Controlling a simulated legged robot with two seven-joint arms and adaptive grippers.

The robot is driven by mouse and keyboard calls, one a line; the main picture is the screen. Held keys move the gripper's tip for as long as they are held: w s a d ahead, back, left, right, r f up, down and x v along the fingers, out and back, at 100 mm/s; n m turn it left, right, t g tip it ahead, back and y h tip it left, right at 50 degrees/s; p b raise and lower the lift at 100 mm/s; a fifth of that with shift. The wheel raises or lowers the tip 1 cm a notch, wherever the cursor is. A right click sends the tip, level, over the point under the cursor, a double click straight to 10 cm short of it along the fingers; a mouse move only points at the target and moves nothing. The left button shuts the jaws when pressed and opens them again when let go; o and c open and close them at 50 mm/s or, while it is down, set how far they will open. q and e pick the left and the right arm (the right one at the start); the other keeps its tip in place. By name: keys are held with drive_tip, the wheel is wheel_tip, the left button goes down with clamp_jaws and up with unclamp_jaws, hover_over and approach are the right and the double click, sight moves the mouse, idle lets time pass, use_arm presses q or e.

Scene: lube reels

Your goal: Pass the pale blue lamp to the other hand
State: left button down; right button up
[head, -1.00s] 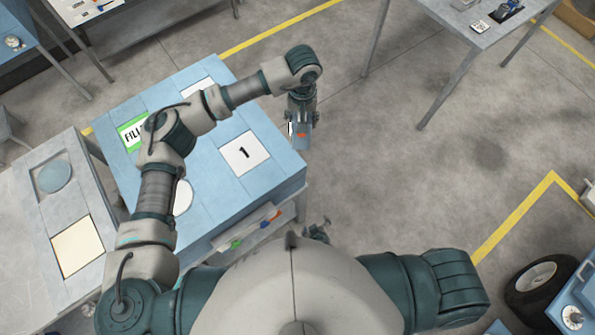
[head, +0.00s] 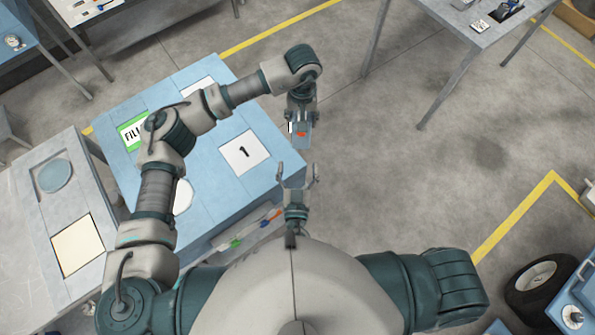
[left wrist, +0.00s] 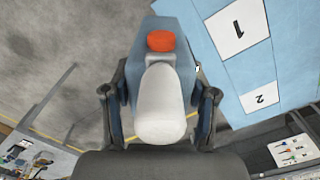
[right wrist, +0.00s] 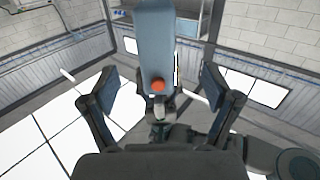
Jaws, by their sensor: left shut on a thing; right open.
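The pale blue lamp (head: 303,141) hangs in my left gripper (head: 302,117), off the right edge of the blue table. In the left wrist view the lamp (left wrist: 160,28) has an orange button and a white rounded part, with the left fingers (left wrist: 158,85) shut on its sides. My right gripper (head: 298,172) is open and empty, just below the lamp in the head view, its fingers pointing at it. In the right wrist view the lamp (right wrist: 154,45) lines up between the spread right fingers (right wrist: 160,85); I see no contact.
The blue table (head: 265,180) with a card marked 1 (head: 244,153) stands left of the grippers. A grey side table (head: 45,215) is further left. Another grey table (head: 455,35) stands at the upper right. The floor right of the grippers is clear.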

sight(299, 143)
drive_tip(key=w, duration=0.6)
drive_tip(key=w+d, duration=0.1)
drive_tip(key=w, duration=0.3)
drive_tip(key=shift+w, duration=0.1)
drive_tip(key=c, duration=1.5)
use_arm(q)
drive_tip(key=shift+c, duration=1.2)
unclamp_jaws()
use_arm(e)
drive_tip(key=shift+c, duration=0.4)
